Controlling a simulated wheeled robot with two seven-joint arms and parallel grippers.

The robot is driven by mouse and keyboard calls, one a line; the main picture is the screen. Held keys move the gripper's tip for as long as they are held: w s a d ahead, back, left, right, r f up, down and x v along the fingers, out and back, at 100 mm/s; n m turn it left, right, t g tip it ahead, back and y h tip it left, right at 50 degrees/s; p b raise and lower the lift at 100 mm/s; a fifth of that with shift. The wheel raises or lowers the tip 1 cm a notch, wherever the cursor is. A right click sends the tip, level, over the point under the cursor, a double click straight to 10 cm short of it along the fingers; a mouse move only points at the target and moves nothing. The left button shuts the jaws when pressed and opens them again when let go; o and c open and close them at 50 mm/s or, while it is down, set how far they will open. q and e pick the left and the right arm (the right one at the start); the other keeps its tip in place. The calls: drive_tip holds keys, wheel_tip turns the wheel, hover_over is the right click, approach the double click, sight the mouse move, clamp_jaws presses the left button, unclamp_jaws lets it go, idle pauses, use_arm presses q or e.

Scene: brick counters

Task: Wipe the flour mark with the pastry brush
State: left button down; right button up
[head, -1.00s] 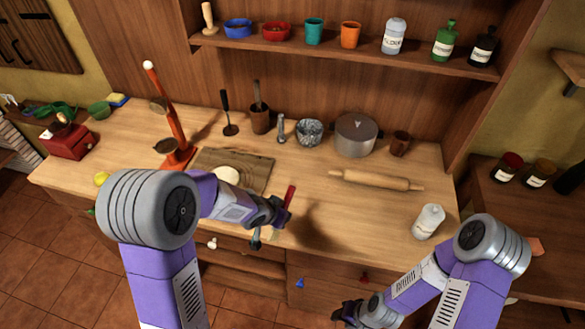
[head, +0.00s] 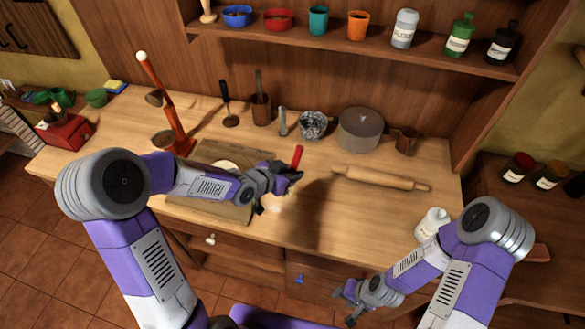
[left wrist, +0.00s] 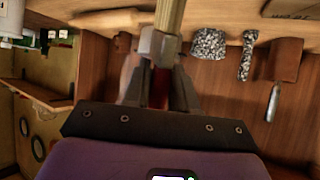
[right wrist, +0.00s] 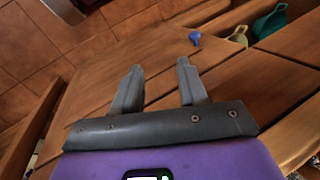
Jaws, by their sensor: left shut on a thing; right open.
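My left gripper (head: 288,179) is shut on the pastry brush, whose red handle (head: 297,157) sticks up above the fingers over the counter. In the left wrist view the brush (left wrist: 170,16) runs between the fingers (left wrist: 158,75).
A wooden board (head: 205,211) with pale dough lies under my left forearm. A red stand (head: 170,112) is at the left. The counter's front middle is clear.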

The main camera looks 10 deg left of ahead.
use_arm(q)
drive_tip(key=shift+s+f+b, duration=0.15)
drive_tip(key=shift+f+b, duration=0.25)
drive_tip(key=shift+f, duration=0.1)
wheel_tip(320, 180, down, 5)
drive_tip(key=b, duration=0.4)
drive_tip(key=shift+f+b, duration=0.7)
drive_tip(key=shift+b, duration=0.05)
drive_tip(key=shift+a+r+p, duration=0.15)
drive_tip(key=shift+a+p, duration=0.35)
drive_tip(key=shift+p, duration=0.1)
drive_tip(key=shift+a+r+p, duration=0.1)
drive_tip(key=shift+a+p, duration=0.95)
drive_tip(key=shift+a, duration=0.05)
drive_tip(key=shift+a+p, duration=0.3)
drive_tip(key=shift+a, duration=0.1)
